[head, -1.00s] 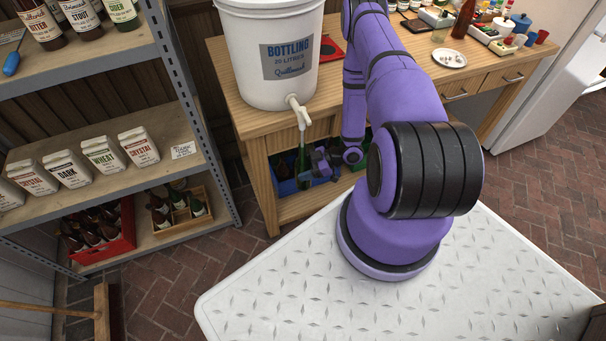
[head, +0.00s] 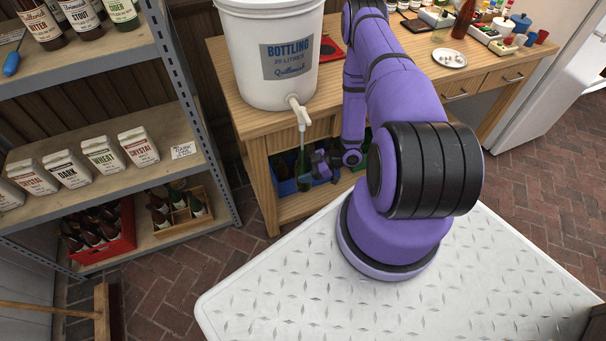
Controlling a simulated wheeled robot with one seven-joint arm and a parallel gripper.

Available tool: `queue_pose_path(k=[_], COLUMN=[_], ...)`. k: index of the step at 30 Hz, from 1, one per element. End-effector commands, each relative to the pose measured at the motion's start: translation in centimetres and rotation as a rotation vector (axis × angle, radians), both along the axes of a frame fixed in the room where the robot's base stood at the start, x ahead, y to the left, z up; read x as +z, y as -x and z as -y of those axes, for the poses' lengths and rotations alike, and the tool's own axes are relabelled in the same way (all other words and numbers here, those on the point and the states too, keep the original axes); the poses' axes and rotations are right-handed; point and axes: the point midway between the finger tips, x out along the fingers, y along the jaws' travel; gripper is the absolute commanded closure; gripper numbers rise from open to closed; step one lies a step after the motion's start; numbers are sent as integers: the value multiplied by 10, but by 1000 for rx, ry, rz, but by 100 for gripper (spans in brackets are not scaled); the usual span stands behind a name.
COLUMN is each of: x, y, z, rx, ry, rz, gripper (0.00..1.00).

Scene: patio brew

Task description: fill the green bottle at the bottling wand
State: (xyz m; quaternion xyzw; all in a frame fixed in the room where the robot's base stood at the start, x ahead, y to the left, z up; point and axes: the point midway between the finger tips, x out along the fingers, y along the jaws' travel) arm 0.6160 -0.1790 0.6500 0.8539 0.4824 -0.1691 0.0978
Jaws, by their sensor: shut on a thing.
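The white bottling bucket (head: 268,75) stands on the wooden bench with its tap (head: 299,110) at the front edge. The thin bottling wand (head: 303,137) hangs straight down from the tap. The green bottle (head: 304,172) is upright below the tap, with the wand running down to its neck; how deep it reaches inside is hard to see. My gripper (head: 314,165) is shut on the bottle from the right side. The fingertips are small and partly hidden in this view. The liquid level cannot be made out clearly.
A blue crate (head: 286,187) with bottles sits on the bench's lower shelf, close behind the bottle. A metal shelf (head: 185,140) with ingredient cartons and bottle crates stands at the left. A white plate (head: 449,58) lies on the bench. Brick floor is clear between shelf and bench.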

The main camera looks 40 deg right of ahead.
Motion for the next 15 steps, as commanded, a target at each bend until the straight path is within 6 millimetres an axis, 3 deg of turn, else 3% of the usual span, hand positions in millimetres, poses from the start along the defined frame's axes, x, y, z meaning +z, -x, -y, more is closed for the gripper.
queue_pose_path(k=[15], x=[-6], y=[0], z=[0], rx=[0], ry=[-1], rz=[1], gripper=[99])
